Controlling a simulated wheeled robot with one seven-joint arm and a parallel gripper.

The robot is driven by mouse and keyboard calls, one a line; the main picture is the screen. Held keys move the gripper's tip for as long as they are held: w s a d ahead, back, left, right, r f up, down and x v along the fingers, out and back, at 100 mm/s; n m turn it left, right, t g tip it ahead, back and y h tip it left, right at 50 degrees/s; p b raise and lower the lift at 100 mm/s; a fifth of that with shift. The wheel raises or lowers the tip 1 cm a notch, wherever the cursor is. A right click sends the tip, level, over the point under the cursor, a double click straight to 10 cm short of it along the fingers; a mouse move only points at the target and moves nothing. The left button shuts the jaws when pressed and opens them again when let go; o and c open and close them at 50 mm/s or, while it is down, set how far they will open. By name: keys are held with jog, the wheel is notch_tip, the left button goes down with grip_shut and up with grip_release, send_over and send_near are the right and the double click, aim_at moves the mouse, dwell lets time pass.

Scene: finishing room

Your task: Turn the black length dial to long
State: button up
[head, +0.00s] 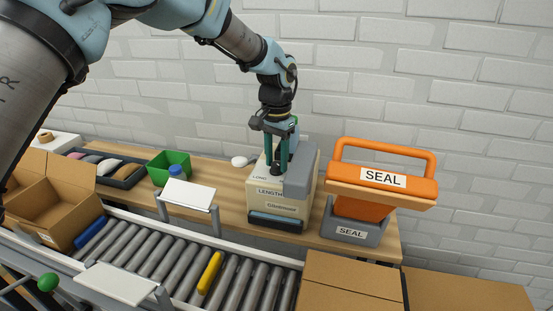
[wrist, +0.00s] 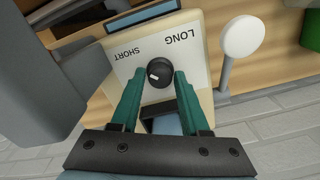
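The black length dial (wrist: 158,73) is on the top face of the cream glue machine (head: 288,207), which carries a LENGTH label. In the wrist view the words LONG and SHORT are printed on the panel beyond the dial. The dial's white mark points to the left, on the SHORT side. My gripper (wrist: 153,80) has its two green fingers on either side of the dial, with small gaps that look open; contact is hard to tell. In the head view my gripper (head: 276,160) points down over the machine and the dial is partly hidden between the fingers.
A grey block (head: 300,175) forms the right side of the machine, close to my gripper. A white round disc on a stem (wrist: 243,37) stands beside it. The orange SEAL press (head: 358,205) is to the right, the green bin (head: 169,167) to the left, and the roller conveyor (head: 180,262) in front.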

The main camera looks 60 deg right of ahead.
grip_shut()
jog(key=shift+m, duration=0.4)
jog(key=m, duration=0.3)
jog(key=shift+m, duration=0.4)
jog(key=m, duration=0.4)
jog(key=shift+m, duration=0.3)
jog(key=m, duration=0.4)
jog(key=shift+r, duration=0.1)
jog(key=m, duration=0.4)
jog(key=shift+m+p, duration=0.3)
jog(key=shift+p, duration=0.1)
jog(key=shift+o, duration=2)
grip_release()
